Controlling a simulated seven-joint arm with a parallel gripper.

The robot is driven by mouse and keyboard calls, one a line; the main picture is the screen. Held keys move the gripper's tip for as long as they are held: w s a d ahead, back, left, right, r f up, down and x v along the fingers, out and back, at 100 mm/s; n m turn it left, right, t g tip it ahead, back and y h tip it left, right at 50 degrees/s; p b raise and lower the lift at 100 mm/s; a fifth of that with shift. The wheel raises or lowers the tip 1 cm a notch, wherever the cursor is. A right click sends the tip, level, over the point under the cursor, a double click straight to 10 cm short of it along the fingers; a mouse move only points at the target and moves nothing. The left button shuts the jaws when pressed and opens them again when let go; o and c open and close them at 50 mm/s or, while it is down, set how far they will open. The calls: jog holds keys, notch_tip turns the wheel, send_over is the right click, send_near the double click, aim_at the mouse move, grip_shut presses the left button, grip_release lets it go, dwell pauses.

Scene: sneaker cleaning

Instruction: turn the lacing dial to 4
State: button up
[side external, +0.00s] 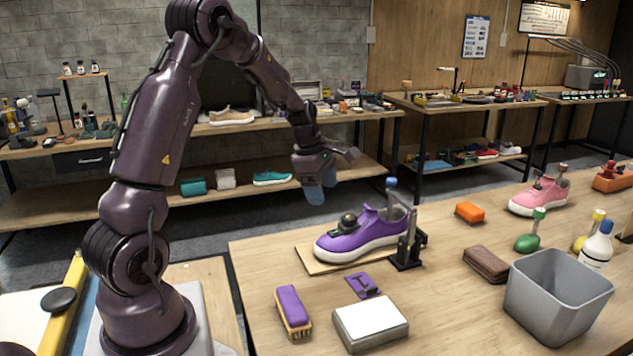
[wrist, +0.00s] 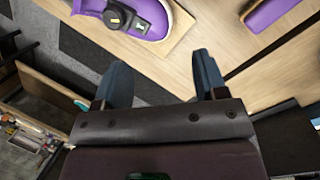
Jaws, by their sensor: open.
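A purple sneaker (side external: 362,234) with a white sole stands on a thin wooden board (side external: 306,259) on the table. A dark round lacing dial (side external: 348,222) sits on top of its front part. The sneaker (wrist: 158,14) and the dial (wrist: 119,16) also show at the top of the wrist view, where the dial has a pale mark; its numbers are too small to read. My gripper (side external: 318,186) hangs left of and above the sneaker, apart from it, past the table's edge. In the wrist view its two blue fingers (wrist: 162,84) are spread with nothing between them.
A black stand with a metal post (side external: 408,245) and blue top is at the sneaker's heel. A purple brush (side external: 292,310), a grey-white box (side external: 370,323) and a purple piece (side external: 363,285) lie in front. A grey bin (side external: 556,300) stands at right.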

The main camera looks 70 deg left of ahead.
jog(key=s+d+r+m, duration=0.3)
jog(key=d+r+m, duration=0.1)
jog(key=d+m, duration=0.3)
jog(key=s+d+r+m, duration=0.3)
jog(key=d+r+m, duration=0.1)
jog(key=d+m, duration=0.3)
jog(key=shift+s+m+g, duration=0.2)
jog(key=shift+m+g, duration=0.1)
jog(key=shift+m, duration=0.7)
jog(key=shift+a, duration=0.1)
jog(key=m+t+y, duration=0.2)
jog(key=m, duration=0.4)
send_near(349, 216)
jog(key=x, duration=0.9)
jog(key=shift+w+a+f, duration=0.1)
jog(key=shift+w+f, duration=0.05)
jog(key=shift+f, duration=0.15)
